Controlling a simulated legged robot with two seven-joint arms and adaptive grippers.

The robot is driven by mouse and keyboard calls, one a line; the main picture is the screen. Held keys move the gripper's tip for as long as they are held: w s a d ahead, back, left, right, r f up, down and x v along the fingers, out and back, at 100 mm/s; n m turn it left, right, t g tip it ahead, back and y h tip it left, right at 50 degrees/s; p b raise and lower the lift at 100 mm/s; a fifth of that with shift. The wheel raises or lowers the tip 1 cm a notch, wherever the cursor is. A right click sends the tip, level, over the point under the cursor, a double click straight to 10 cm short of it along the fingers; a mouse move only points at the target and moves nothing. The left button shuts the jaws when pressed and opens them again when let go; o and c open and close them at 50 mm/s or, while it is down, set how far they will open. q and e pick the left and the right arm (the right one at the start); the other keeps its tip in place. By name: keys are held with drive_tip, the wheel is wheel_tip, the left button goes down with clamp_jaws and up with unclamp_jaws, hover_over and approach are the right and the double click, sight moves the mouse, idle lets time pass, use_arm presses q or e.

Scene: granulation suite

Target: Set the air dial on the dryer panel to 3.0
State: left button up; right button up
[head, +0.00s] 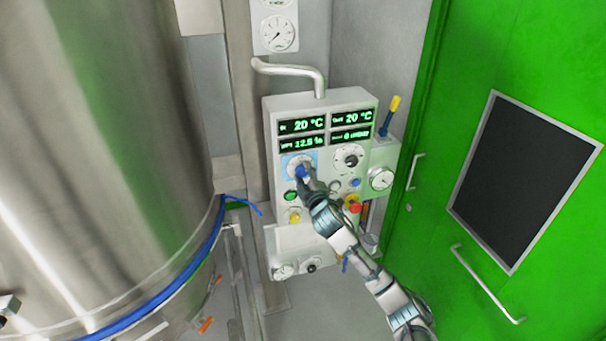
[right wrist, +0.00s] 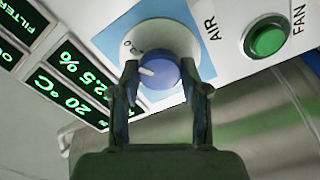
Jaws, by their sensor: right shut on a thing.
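The dryer panel (head: 318,104) is a pale box on the wall with green digital readouts. The air dial (head: 301,171) is a blue knob on a light blue patch at the panel's left. In the right wrist view the blue knob (right wrist: 160,74) sits on a white scale disc beside the label AIR, with a white pointer mark on it. My right gripper (head: 305,182) reaches up from below right. Its two fingers (right wrist: 160,85) are closed on either side of the knob. Most scale numbers are hidden or too small to read. My left gripper is not in view.
A green FAN button (right wrist: 268,40) is close to the air dial. A second dark dial (head: 350,158), a red stop button (head: 354,207) and a gauge (head: 381,179) are to the right. A large steel vessel (head: 100,150) fills the left, and a green door (head: 540,60) the right.

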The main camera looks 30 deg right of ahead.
drive_tip(key=shift+f+m, duration=0.4)
drive_tip(key=shift+f, duration=0.05)
drive_tip(key=o, duration=1.1)
drive_tip(key=shift+o, duration=0.2)
drive_tip(key=shift+d+r, duration=0.15)
drive_tip(key=v, duration=1.1)
drive_tip(key=shift+s, duration=0.4)
